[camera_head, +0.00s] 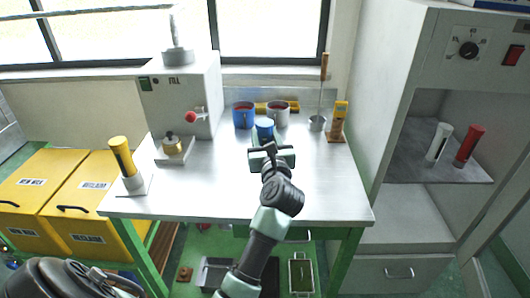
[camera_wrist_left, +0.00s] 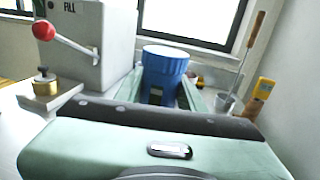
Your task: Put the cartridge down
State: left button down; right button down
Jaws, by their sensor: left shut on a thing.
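My left gripper (camera_head: 265,142) is over the middle of the steel worktable (camera_head: 315,190), shut on a blue cartridge (camera_head: 264,126). In the left wrist view the blue cartridge (camera_wrist_left: 164,66) stands roughly upright between the two fingers (camera_wrist_left: 162,95), with its wider ribbed top showing. The gripper body hides its lower part, so I cannot tell whether it touches the table. A yellow cartridge (camera_head: 122,156) stands on a small base at the table's left edge. A white cartridge (camera_head: 438,142) and a red cartridge (camera_head: 468,146) stand in the cabinet bay at right. My right gripper is not in view.
A blue pot (camera_head: 243,115) and a grey pot (camera_head: 279,113) stand behind the held cartridge. The filling machine (camera_head: 182,95) is at left, with a brass piece (camera_head: 173,145) before it. A metal cup (camera_head: 317,123) and yellow device (camera_head: 338,120) are right. The table's front right is clear.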

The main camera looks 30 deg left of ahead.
pick_arm(q)
jog(key=shift+f+b, duration=0.3)
jog(key=shift+f, duration=2.2)
jog(key=c, duration=1.3)
grip_release()
jog(key=shift+f, duration=0.2)
jog(key=o, duration=0.4)
jog(key=shift+o, duration=0.2)
